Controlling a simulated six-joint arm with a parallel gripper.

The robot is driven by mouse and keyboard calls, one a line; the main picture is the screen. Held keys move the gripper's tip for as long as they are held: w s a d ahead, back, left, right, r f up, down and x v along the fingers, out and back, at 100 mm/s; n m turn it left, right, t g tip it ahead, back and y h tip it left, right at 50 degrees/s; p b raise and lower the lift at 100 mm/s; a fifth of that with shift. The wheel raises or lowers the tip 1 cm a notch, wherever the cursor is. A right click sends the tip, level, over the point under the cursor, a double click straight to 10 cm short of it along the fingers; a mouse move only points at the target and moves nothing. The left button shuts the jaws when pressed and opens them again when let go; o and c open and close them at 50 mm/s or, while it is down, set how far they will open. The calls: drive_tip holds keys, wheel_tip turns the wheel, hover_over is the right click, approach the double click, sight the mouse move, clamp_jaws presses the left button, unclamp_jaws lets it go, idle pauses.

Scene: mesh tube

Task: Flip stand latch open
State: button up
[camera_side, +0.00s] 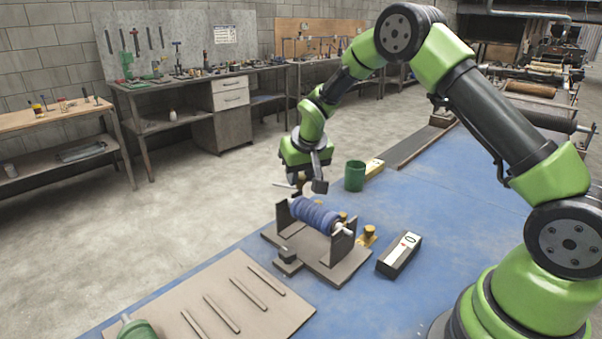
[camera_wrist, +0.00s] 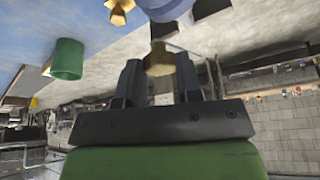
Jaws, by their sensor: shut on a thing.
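The stand (camera_side: 295,258) is a dark grey base with two upright plates, and a blue mesh roll (camera_side: 316,216) lies across them. My gripper (camera_side: 309,187) is at the far left end of the roll, pointing down. In the wrist view my gripper (camera_wrist: 158,75) has a brass-coloured piece (camera_wrist: 158,58) between its two dark fingers, and it is shut on it. A pale part of the roll (camera_wrist: 160,8) shows beyond the fingertips.
Brass knobs (camera_side: 368,234) stand near the stand's right side. A black and white box (camera_side: 399,254) lies to the right, and a green cup (camera_side: 355,176) stands behind. A board with several thin rods (camera_side: 222,312) lies in front.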

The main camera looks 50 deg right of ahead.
drive_tip(key=shift+w+a+m+g+h, duration=0.1)
drive_tip(key=shift+m+g+h, duration=0.25)
drive_tip(key=shift+m, duration=0.8)
drive_tip(key=shift+a+m+g+h, duration=0.1)
drive_tip(key=shift+m+g+h, duration=0.2)
drive_tip(key=shift+m, duration=0.85)
drive_tip(key=o, duration=0.9)
drive_tip(key=shift+o, duration=0.2)
drive_tip(key=v, duration=1)
